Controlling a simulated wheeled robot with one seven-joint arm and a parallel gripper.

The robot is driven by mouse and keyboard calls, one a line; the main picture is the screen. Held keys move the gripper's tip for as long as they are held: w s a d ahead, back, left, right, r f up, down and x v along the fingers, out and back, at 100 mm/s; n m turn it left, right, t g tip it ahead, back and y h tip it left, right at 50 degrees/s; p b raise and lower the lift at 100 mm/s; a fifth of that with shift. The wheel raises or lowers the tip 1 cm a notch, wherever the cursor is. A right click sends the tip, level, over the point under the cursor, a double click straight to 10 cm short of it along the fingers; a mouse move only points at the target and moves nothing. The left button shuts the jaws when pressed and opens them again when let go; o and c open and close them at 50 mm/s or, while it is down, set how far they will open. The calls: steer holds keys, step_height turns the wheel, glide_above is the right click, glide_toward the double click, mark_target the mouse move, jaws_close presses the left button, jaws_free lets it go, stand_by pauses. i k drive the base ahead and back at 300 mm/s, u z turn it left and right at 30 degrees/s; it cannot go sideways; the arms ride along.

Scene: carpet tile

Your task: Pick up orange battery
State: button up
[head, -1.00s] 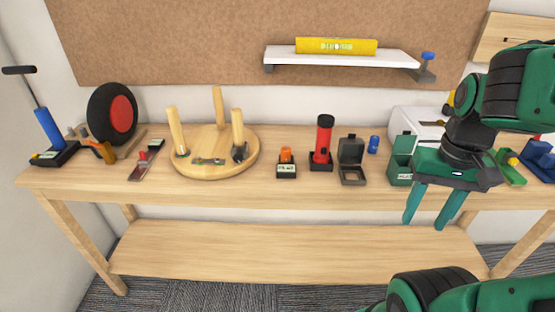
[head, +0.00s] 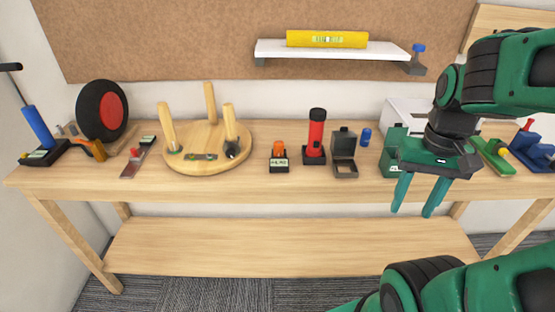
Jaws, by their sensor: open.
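A small orange piece (head: 278,147), which looks like the orange battery, stands upright in a black holder (head: 279,165) with a pale label, near the middle of the workbench. Only its orange upper part shows; the rest is hidden in the holder. My gripper (head: 412,211) is open and empty, with its two green fingers pointing down. In the picture it is well to the right of the orange piece and lower, over the bench's front edge. Nothing is between its fingers.
A red flashlight (head: 316,137) stands just right of the orange piece, then an open dark box (head: 344,165) and a small blue cylinder (head: 366,137). A round wooden board with pegs (head: 207,165) is on the left. A shelf (head: 335,50) hangs above.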

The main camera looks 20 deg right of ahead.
mark_target(279, 146)
steer(key=z, duration=3.25)
steer(key=k, duration=0.85)
steer(key=u, duration=1.6)
